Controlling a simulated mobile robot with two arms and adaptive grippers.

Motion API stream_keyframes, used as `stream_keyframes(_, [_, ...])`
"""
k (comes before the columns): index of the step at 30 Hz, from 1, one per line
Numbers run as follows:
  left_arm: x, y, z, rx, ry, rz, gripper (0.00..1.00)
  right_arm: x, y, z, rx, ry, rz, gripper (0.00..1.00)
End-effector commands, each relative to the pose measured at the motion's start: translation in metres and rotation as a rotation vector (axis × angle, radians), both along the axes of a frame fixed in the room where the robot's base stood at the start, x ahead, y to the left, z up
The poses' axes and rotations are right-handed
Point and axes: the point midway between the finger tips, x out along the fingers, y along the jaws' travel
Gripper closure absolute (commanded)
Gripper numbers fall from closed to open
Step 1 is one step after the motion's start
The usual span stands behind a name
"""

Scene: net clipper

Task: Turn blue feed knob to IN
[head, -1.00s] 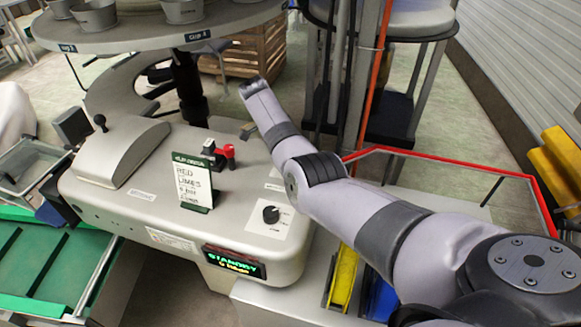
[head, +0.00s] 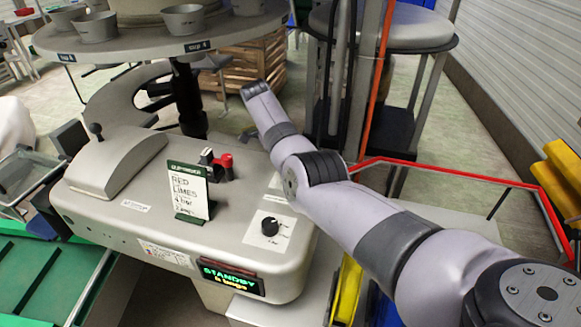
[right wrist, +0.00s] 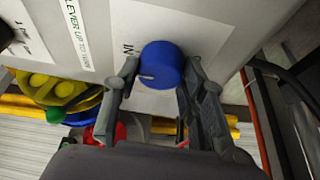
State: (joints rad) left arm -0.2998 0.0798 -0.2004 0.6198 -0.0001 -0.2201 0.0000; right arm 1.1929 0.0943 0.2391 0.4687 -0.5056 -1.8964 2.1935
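The blue feed knob (right wrist: 161,64) is on a pale panel in the right wrist view. A white pointer mark shows on its lower left, and part of an "IN" label (right wrist: 128,48) is printed to its upper left. My right gripper (right wrist: 162,66) has one finger on each side of the knob, very close to it. I cannot tell whether both fingers press on it. In the head view my right arm (head: 370,220) reaches over the machine's right side, its gripper out of sight. The blue knob does not show there. My left gripper is in neither current view.
The machine body (head: 110,215) carries a black dial (head: 269,226), a red knob (head: 225,163), a sign card (head: 187,190) and a lit "STANDBY" display (head: 231,277). A round table with metal cups (head: 184,20) stands behind. A red-edged frame (head: 450,172) is at right.

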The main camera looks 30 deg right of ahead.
Motion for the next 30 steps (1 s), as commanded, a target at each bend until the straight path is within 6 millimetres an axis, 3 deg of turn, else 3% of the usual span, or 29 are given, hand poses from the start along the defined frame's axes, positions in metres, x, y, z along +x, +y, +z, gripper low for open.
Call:
stream_keyframes(8, [0.000, 0.000, 0.000, 0.000, 0.000, 0.000, 1.00, 0.000, 0.000, 0.001, -0.001, -0.002, 0.001, 0.43])
stream_keyframes(19, [-0.001, 0.003, 0.000, 0.003, 0.000, 0.000, 1.00, 0.001, 0.000, 0.003, 0.000, -0.002, 0.002, 0.42])
stream_keyframes(23, [-0.001, 0.002, 0.000, 0.002, 0.001, 0.000, 1.00, 0.001, 0.000, 0.019, -0.001, -0.005, 0.001, 0.42])
stream_keyframes(28, [0.000, 0.001, 0.000, 0.001, 0.000, 0.000, 1.00, 0.002, 0.001, 0.056, 0.002, -0.007, 0.001, 0.42])
stream_keyframes(30, [0.000, 0.001, 0.000, 0.001, 0.000, 0.000, 1.00, 0.002, 0.002, 0.059, 0.004, -0.007, 0.001, 0.42])
